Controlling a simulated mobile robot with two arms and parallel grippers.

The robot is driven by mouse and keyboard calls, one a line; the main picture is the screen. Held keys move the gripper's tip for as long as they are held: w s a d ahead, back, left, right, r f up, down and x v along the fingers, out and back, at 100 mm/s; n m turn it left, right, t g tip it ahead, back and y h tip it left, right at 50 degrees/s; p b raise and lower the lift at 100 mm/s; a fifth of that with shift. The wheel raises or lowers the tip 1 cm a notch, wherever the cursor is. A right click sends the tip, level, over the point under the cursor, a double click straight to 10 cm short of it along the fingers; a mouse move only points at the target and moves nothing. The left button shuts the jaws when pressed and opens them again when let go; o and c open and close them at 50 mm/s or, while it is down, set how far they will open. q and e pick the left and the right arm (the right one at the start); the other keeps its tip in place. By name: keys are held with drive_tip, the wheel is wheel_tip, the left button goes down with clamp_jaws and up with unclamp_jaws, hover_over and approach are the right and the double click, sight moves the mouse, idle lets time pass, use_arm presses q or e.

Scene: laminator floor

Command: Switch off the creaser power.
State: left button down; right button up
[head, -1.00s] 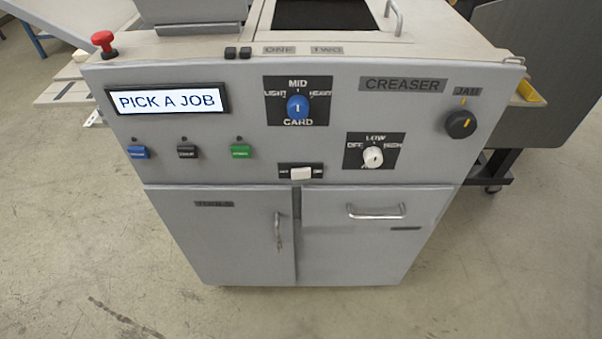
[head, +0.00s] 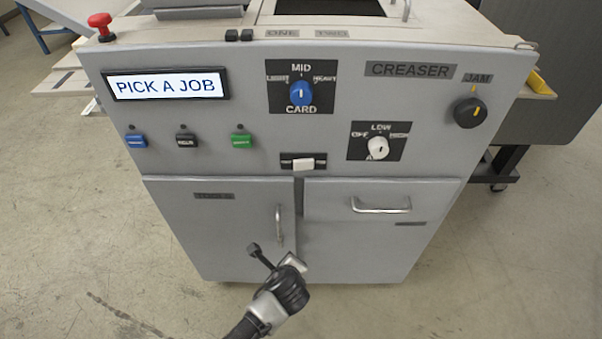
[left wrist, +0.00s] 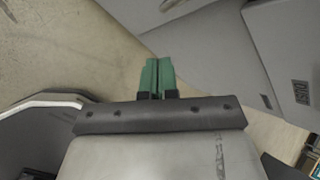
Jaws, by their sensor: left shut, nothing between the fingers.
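The grey creaser (head: 330,240) fills the middle of the head view, and its screen (head: 166,85) is lit with "PICK A JOB". A white rocker switch (head: 303,164) sits low on the front panel in a black plate; its side labels are too small to read. Right of it is a white knob (head: 377,148) marked OFF, LOW and HIGH. My left gripper (head: 272,257) is in front of the lower left door, below the rocker and apart from it. In the left wrist view its green fingers (left wrist: 158,78) are shut together with nothing between them. My right gripper is out of view.
The panel also has a blue CARD knob (head: 301,94), a black JAM knob (head: 467,112), blue, black and green buttons (head: 186,139), and a red mushroom button (head: 101,24) on top. A door handle (head: 278,226) and drawer handle (head: 381,206) stick out below. Floor in front is clear.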

sight(299, 164)
use_arm(q)
drive_tip(key=d+r+m+t, duration=0.3)
drive_tip(key=r+m, duration=0.1)
drive_tip(key=r, duration=0.8)
drive_tip(key=d+r+m+t+y+b, duration=0.1)
drive_tip(key=d+r+m+t, duration=0.2)
drive_tip(key=r, duration=1)
drive_tip(key=shift+s+r+m+b, duration=0.3)
drive_tip(key=shift+s+m, duration=0.05)
drive_tip(key=shift+m, duration=0.55)
drive_tip(key=x, duration=1.3)
drive_tip(key=shift+w+a+r+b, duration=0.15)
drive_tip(key=shift+r+b, duration=0.25)
drive_tip(key=shift+w+a, duration=0.1)
drive_tip(key=shift+w, duration=0.35)
